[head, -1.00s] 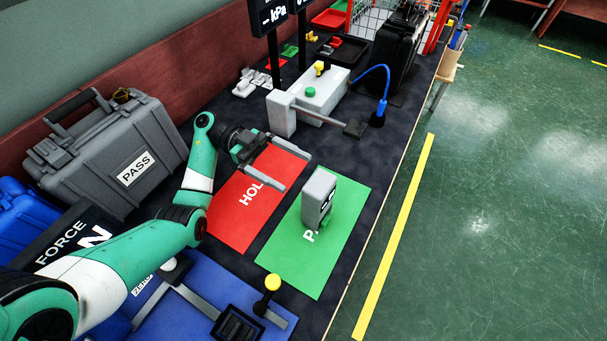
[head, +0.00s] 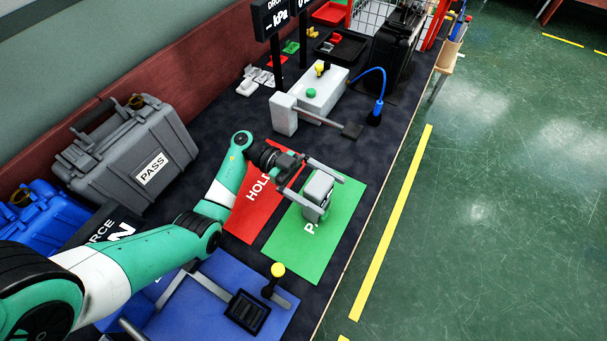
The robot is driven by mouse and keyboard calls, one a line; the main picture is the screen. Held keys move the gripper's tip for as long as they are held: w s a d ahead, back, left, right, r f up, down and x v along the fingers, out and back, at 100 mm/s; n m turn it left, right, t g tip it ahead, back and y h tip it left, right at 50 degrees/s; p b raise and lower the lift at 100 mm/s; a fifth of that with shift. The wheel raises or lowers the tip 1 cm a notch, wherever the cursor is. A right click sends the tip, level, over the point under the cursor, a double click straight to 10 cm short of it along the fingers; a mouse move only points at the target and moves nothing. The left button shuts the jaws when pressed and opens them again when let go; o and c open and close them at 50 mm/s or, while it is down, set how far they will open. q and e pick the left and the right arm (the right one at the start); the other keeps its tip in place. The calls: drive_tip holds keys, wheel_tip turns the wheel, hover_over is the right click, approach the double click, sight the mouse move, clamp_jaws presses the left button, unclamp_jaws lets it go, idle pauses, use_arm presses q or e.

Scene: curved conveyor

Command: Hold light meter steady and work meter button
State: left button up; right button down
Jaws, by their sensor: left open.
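A grey box-shaped device, which looks like the light meter (head: 317,192), stands on the green mat (head: 308,260) in the head view. My left gripper (head: 322,185) is open, with one finger on each side of the device's upper part. I cannot tell whether the fingers touch it. The side of the device facing away from me is hidden, and I cannot make out a button on it. My right gripper is not in view.
A red mat (head: 245,225) lies left of the green one. A white box with a green button (head: 320,92) stands behind, its grey arm reaching right. A yellow-knobbed lever (head: 277,271) stands in front on a blue base. Grey case (head: 130,155) is at left.

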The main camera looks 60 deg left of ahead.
use_arm(q)
drive_tip(key=shift+x, duration=1)
clamp_jaws()
idle(1.1)
idle(1.8)
